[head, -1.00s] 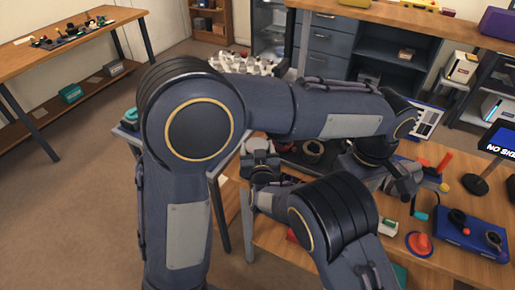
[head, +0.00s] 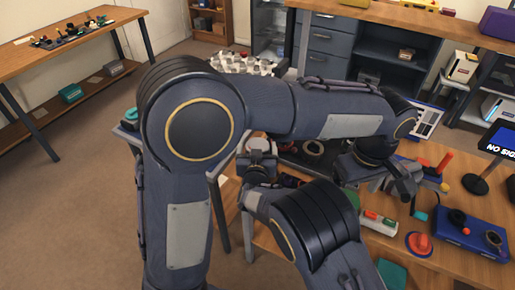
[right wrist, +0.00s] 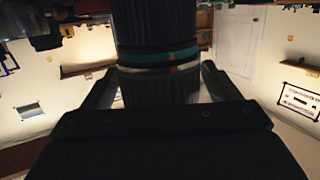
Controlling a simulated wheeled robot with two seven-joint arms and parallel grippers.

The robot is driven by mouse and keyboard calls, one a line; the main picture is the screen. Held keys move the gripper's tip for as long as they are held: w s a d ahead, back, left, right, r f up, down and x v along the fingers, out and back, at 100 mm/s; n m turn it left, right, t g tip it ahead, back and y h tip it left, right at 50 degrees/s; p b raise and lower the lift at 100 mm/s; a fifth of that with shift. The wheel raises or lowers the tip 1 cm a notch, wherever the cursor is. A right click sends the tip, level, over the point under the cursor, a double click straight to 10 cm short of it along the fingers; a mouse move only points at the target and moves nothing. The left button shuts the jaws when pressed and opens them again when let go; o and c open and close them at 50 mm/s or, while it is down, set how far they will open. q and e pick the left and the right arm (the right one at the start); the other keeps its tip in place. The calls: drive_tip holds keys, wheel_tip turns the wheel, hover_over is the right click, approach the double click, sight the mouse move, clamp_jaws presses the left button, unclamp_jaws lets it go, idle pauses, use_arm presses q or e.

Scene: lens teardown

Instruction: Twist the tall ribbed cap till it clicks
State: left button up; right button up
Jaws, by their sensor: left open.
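A dark ribbed cylinder, the tall ribbed cap (right wrist: 160,92), fills the middle of the right wrist view. A teal band with a small red mark (right wrist: 172,69) rings it, with more dark barrel above. My right gripper (right wrist: 160,78) has one finger on each side of it, very close. Whether both fingers touch is unclear, and the palm hides its lower end. In the head view my right gripper (head: 259,158) is at the table's left edge, and I cannot make out the cap there. My left gripper (head: 407,190) is open and empty above the table.
A dark tray (head: 300,160) lies behind my right forearm. Open floor is at the left.

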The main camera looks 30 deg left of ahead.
drive_tip(key=shift+o, duration=0.6)
drive_tip(key=v, duration=1.2)
drive_tip(key=shift+s, duration=0.1)
